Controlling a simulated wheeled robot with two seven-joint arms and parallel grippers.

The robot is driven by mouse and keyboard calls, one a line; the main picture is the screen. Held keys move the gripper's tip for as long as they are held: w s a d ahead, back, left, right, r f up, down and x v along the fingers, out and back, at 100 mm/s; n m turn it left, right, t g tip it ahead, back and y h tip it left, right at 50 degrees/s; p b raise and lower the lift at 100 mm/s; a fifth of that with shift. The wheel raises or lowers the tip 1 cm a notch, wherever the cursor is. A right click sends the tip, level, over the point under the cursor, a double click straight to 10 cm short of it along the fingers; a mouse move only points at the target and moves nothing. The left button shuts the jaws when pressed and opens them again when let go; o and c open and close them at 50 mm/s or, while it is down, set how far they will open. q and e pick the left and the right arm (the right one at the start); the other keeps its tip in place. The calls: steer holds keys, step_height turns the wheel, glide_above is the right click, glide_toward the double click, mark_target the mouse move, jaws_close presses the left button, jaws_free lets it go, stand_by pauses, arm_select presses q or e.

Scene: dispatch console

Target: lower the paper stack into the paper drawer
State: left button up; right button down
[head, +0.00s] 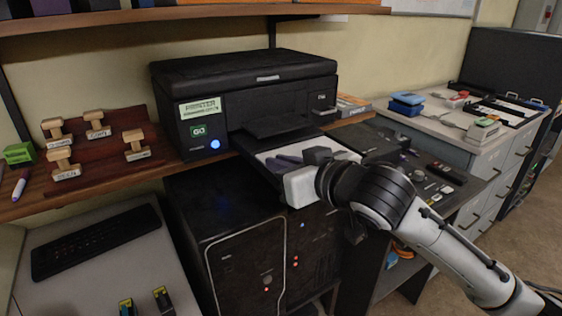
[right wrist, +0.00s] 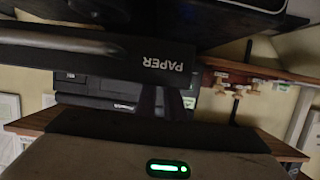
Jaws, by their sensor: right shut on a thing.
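The black printer (head: 245,100) stands on the wooden desk, with its paper drawer (head: 262,172) pulled out at the front. The white paper stack (head: 335,152) shows at the drawer opening, partly covered by my dark gripper fingers. My right gripper (head: 302,158) is shut on the stack, its white body over the drawer's front end. I cannot tell whether the stack rests on the drawer floor or hangs just above it. In the right wrist view the drawer front (right wrist: 110,58) shows upside down, lettered PAPER, beside my dark fingers (right wrist: 152,105); the stack is not clear there. My left gripper is not in view.
A stamp rack (head: 105,165) stands left of the printer. Below are a dark cabinet (head: 255,255) and a keyboard (head: 95,243). A control panel (head: 430,185) lies to the right beneath my arm, and a grey counter (head: 455,125) with trays stands behind it.

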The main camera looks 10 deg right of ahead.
steer(key=shift+r, duration=0.1)
steer(key=c, duration=1.8)
jaws_free()
steer(key=shift+o, duration=0.2)
